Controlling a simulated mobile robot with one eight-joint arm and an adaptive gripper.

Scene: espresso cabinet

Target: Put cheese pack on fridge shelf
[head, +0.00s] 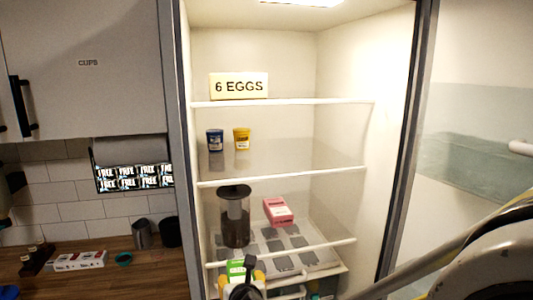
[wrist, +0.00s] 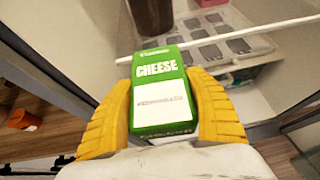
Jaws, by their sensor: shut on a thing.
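The cheese pack (wrist: 160,88) is a green box with a white label panel and the word CHEESE. My gripper (wrist: 163,90) is shut on it, with a yellow finger against each side. In the head view the green pack (head: 237,270) shows low in the open fridge opening, with my gripper (head: 244,277) behind its near end. The pack is in front of the lowest visible shelf (head: 285,250). Its lower part is hidden by my gripper in the head view. Above are a middle shelf (head: 285,177) and an upper shelf (head: 285,103).
A dark pitcher (head: 235,215) and a pink pack (head: 278,212) stand on the lowest visible shelf. Blue (head: 215,140) and yellow (head: 242,138) tubs are on the middle shelf, an egg carton (head: 239,86) on the upper one. Room is free at the right of both.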

